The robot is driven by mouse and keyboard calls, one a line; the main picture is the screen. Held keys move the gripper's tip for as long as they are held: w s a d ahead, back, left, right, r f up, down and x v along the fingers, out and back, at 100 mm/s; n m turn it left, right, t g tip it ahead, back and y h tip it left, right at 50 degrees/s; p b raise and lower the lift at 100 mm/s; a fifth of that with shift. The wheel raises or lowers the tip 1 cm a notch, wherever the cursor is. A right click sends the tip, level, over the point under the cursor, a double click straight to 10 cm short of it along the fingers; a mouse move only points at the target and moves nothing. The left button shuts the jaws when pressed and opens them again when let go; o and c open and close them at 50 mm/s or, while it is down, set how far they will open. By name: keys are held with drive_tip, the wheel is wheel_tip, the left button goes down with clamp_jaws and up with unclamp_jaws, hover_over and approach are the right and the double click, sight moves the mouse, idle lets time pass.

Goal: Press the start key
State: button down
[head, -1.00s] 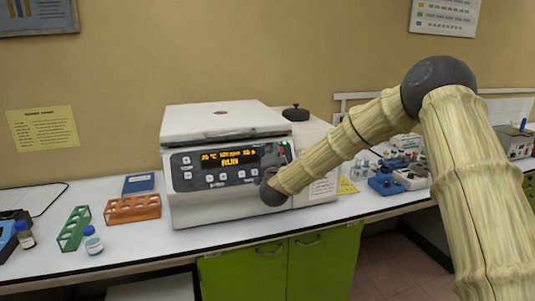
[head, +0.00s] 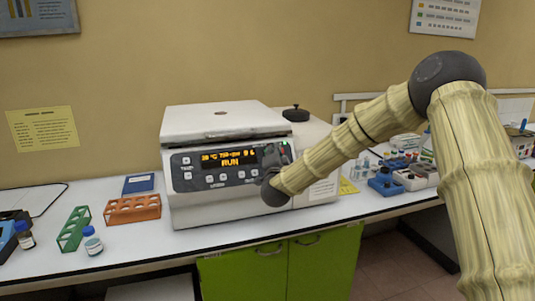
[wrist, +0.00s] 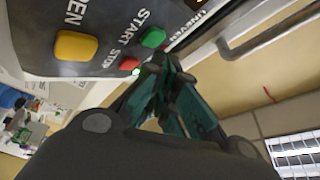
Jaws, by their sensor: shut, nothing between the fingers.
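The centrifuge (head: 205,205), a white box with a dark front panel and a shut lid, stands on the bench. Its orange display (head: 228,159) reads RUN. In the wrist view the green start key (wrist: 153,37) and the red stop key (wrist: 129,63) sit side by side on the panel, with a small lit green lamp by the stop key. My gripper (wrist: 172,60) is shut and empty, its fingertips close to the start key; the key's face is uncovered in this view. In the head view my gripper (head: 273,160) is at the panel's right end, partly hidden by my wrist.
A yellow open key (wrist: 76,46) lies beside the stop key. An orange rack (head: 133,209), a green rack (head: 73,229) and a bottle (head: 92,241) stand left of the centrifuge. Blue and white trays (head: 387,183) stand to the right.

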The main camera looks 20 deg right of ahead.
drive_tip(key=shift+s, duration=0.1)
drive_tip(key=s+r, duration=0.1)
drive_tip(key=s, duration=0.1)
drive_tip(key=s+r, duration=0.1)
drive_tip(key=s, duration=0.1)
drive_tip(key=shift+s+r, duration=0.1)
drive_tip(key=shift+r, duration=0.25)
idle(0.6)
